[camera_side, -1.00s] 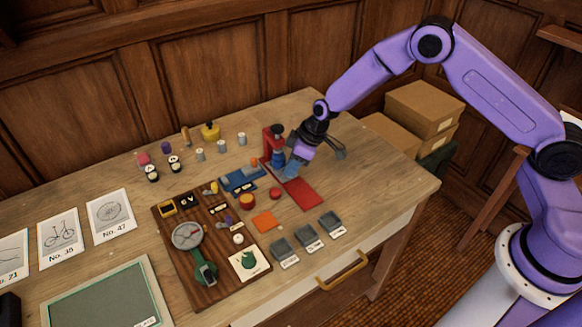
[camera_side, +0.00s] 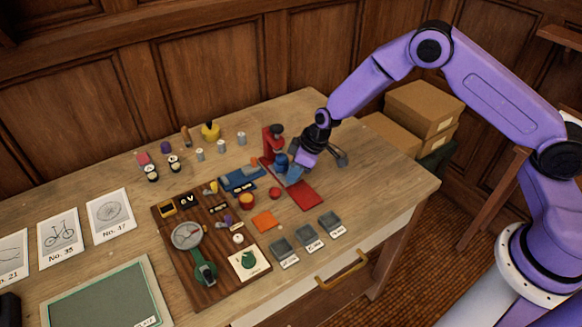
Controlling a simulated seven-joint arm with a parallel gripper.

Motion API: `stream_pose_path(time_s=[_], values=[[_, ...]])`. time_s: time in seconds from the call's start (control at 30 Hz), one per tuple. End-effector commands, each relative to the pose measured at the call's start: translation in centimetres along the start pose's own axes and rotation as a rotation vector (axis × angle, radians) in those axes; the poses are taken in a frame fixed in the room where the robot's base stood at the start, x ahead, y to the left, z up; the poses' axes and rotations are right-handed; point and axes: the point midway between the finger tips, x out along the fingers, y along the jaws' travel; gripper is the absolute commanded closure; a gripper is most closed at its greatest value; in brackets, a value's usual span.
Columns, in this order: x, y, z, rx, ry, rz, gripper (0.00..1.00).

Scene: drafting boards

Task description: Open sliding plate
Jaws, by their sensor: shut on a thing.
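A red fixture stands on the table, with an upright red post (camera_side: 273,140) topped by a dark part and a flat red plate (camera_side: 305,195) at its front right. A blue rounded part (camera_side: 281,160) sits beside the post.
Left of the fixture is a blue tray (camera_side: 240,181). In front are a round red button (camera_side: 275,193), an orange square (camera_side: 265,221) and grey trays (camera_side: 307,237). A wooden instrument board (camera_side: 212,215) lies further left. The table's right end is clear.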

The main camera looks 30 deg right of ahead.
Motion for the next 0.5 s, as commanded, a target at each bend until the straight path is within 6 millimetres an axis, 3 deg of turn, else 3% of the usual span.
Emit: stream_pose_path(time_s=[0.5], values=[[-2.0, -5.1, 4.7, -0.001, -0.001, 0.0, 1.0]])
